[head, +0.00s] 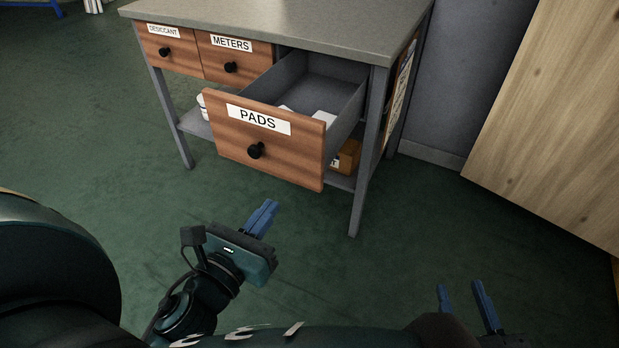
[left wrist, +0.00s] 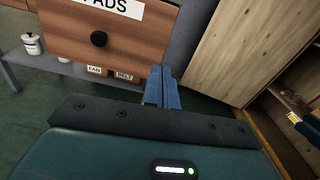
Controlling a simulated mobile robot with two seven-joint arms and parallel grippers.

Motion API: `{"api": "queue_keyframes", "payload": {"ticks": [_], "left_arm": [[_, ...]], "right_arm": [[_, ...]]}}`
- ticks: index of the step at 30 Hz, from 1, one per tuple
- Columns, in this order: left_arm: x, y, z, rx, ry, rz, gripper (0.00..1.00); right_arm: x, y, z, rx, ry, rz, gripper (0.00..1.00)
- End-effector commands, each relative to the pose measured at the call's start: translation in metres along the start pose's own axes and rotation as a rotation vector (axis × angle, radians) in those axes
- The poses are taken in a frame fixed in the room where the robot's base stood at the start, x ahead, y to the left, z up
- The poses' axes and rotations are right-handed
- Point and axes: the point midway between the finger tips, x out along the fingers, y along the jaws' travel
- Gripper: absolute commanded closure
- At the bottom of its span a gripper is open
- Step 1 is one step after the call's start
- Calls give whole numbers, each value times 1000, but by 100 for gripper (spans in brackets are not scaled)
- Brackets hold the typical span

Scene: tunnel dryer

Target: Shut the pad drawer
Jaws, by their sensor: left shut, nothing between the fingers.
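The pad drawer (head: 268,140) is pulled well out of the grey workbench. Its wooden front has a white PADS label and a round black knob (head: 255,151). Some white items lie inside it. The drawer front also shows in the left wrist view (left wrist: 112,45), at the upper left. My left gripper (head: 266,212) is shut and empty. It is in front of and below the drawer front, apart from it in the head view. My right gripper (head: 466,290) is open and empty at the lower right, its two blue fingers spread.
The METERS drawer (head: 229,58) and DESICCANT drawer (head: 165,49) are closed. A lower shelf (head: 193,124) holds a white container and small boxes, including FAN (left wrist: 95,71) and BELT (left wrist: 124,75). A wooden panel (head: 560,110) stands at right. The green floor before the bench is clear.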

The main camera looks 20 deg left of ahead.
Motion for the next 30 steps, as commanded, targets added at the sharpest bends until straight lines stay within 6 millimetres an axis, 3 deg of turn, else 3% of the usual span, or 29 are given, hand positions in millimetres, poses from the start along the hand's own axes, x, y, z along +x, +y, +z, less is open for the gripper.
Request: {"api": "queue_keyframes", "payload": {"ticks": [8,24,30], "left_arm": [[14,0,1,77,-16,-4,100],[108,1,0,72,-15,-2,100],[132,0,0,72,-13,-2,100]], "right_arm": [[0,0,0,-3,2,-1,64],[-1,0,3,5,-21,1,64],[0,-1,2,-3,6,1,64]]}}
